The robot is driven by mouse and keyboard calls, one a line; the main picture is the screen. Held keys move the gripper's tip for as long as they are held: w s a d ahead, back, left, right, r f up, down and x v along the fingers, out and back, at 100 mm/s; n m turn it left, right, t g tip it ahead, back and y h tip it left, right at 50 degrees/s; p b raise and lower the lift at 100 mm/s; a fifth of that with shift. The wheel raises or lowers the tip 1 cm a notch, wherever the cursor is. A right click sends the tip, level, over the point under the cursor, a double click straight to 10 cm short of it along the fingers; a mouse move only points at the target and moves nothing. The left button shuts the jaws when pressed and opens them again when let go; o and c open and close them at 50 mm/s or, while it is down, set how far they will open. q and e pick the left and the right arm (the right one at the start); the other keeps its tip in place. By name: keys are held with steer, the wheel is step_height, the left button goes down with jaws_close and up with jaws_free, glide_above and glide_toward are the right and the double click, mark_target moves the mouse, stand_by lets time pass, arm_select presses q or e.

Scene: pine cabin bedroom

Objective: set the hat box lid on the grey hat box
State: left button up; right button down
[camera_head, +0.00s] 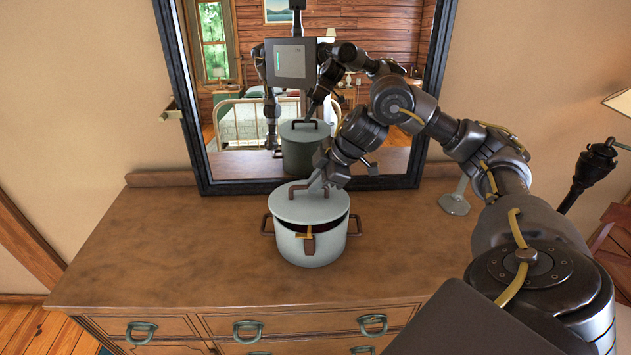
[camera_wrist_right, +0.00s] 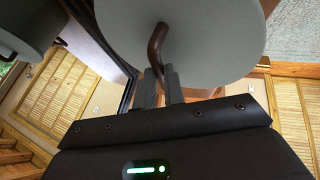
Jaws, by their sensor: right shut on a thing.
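The grey hat box (camera_head: 312,250) stands upright on the dresser, with brown side handles and a tan-and-brown tab at its front. The round grey hat box lid (camera_head: 310,208) is over the box's mouth. A dark gap shows between lid and rim at the front and right, so the lid is not flush there; whether it touches elsewhere I cannot tell. My right gripper (camera_head: 318,181) is shut on the lid's brown arched handle (camera_head: 298,189). In the right wrist view, the lid (camera_wrist_right: 215,45) fills the top and the fingers (camera_wrist_right: 164,85) meet its handle. My left gripper is out of view.
A dark-framed mirror (camera_head: 190,100) stands close behind, reflecting the box and me. A glass-like stand (camera_head: 455,200) is at the right, and a dark lamp (camera_head: 592,165) is further right.

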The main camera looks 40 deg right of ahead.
steer(key=shift+s+d+f, duration=0.3)
steer(key=shift+d+f, duration=0.1)
steer(key=shift+f, duration=0.15)
steer(key=shift+r+p, duration=0.2)
steer(key=shift+p, duration=0.2)
steer(key=shift+w+d+r+p, duration=0.15)
steer(key=shift+d+r+p, duration=0.2)
steer(key=shift+p, duration=0.25)
steer(key=shift+w+a+r, duration=0.1)
steer(key=shift+a+r, duration=0.15)
steer(key=shift+r, duration=0.15)
steer(key=shift+d, duration=0.1)
steer(key=shift+w+a+p, duration=0.1)
steer(key=shift+a+p, duration=0.25)
steer(key=shift+p, duration=0.35)
steer(key=shift+f+b, duration=0.4)
steer(key=shift+f, duration=0.2)
steer(key=shift+f, duration=0.15)
